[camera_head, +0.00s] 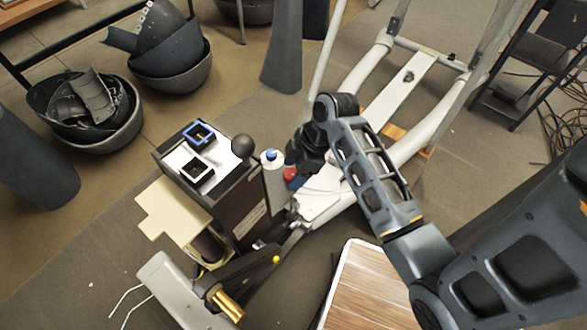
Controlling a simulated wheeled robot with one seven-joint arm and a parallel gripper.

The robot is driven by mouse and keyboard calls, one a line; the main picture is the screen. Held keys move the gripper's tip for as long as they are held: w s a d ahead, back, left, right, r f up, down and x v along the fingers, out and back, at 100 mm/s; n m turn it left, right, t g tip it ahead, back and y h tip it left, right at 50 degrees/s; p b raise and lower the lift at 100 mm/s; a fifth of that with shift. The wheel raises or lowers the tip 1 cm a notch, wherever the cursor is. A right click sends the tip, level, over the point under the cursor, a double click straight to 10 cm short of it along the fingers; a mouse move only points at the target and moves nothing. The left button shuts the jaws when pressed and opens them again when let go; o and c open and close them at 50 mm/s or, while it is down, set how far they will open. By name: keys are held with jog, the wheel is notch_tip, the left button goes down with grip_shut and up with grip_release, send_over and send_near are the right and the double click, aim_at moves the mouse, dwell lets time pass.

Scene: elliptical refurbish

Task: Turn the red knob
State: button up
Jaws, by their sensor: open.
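The red knob (290,174) is a small red piece at the right side of the dark box-shaped unit, near the middle of the view. It is partly hidden by my gripper. My gripper (297,160) is open and dark, at the end of my arm coming in from the right. It overlaps the knob's upper right edge in the picture; I cannot tell whether it touches the knob. The knob's far side and the fingertips are hard to make out.
A blue-and-white cap (271,157) and a dark ball (243,146) are left of the knob. The unit's white top (188,160) holds two square frames. White machine rails (372,65) run behind my gripper. A wood-topped surface (368,290) is at the front.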

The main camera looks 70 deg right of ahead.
jog(key=shift+f, duration=0.1)
jog(key=c, duration=1)
jog(key=shift+m+p, duration=0.3)
jog(key=shift+p, duration=0.1)
jog(key=m+p, duration=0.1)
jog(key=m+h+p, duration=0.1)
jog(key=m+p, duration=0.1)
jog(key=shift+a+r+t+p, duration=0.2)
jog(key=shift+r+t+p, duration=0.05)
jog(key=shift+t+p, duration=0.1)
jog(key=m+h+p, duration=0.1)
jog(key=m+p, duration=0.1)
jog(key=m, duration=0.1)
jog(key=shift+m+h+p, duration=0.3)
jog(key=shift+m+p, duration=0.1)
jog(key=shift+f+m+h+p, duration=0.15)
jog(key=shift+m+h+p, duration=0.35)
jog(key=shift+m+p, duration=0.6)
jog(key=shift+m, duration=0.3)
